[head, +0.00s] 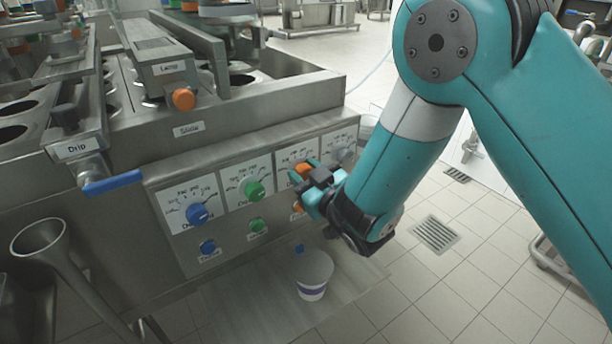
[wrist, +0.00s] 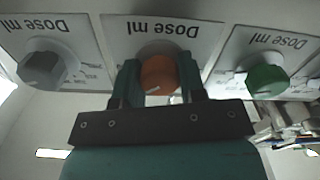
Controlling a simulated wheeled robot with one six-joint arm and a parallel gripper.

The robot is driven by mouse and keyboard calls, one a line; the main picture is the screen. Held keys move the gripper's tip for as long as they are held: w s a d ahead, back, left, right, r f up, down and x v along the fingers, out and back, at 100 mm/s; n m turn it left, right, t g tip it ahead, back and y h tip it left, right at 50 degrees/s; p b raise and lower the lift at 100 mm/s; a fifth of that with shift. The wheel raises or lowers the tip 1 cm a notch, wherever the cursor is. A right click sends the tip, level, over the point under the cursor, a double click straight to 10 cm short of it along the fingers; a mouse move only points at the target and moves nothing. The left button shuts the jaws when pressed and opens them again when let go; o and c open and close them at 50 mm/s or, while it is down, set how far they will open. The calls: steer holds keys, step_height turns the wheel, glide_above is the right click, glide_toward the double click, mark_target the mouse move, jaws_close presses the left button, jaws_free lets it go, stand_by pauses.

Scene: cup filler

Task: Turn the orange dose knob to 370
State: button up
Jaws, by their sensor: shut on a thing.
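The orange dose knob (wrist: 158,75) sits on a white "Dose ml" dial plate on the machine's front panel. In the wrist view it lies between the two fingers of my gripper (wrist: 160,85), which is shut on it. The knob's pointer mark shows as a pale line near its lower left edge there. The dial numbers around this knob are mostly hidden by the fingers, so I cannot read its setting. In the head view the orange knob (head: 304,169) is partly covered by my gripper (head: 311,186).
A green dose knob (head: 254,190) and a blue one (head: 197,213) stand to the left in the head view, a grey one (wrist: 42,68) on the other side. Smaller knobs sit below. A white cup (head: 312,281) stands under the panel. A blue lever (head: 113,182) juts out at left.

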steer(key=shift+n, duration=0.5)
steer(key=shift+f, duration=0.1)
steer(key=o, duration=0.9)
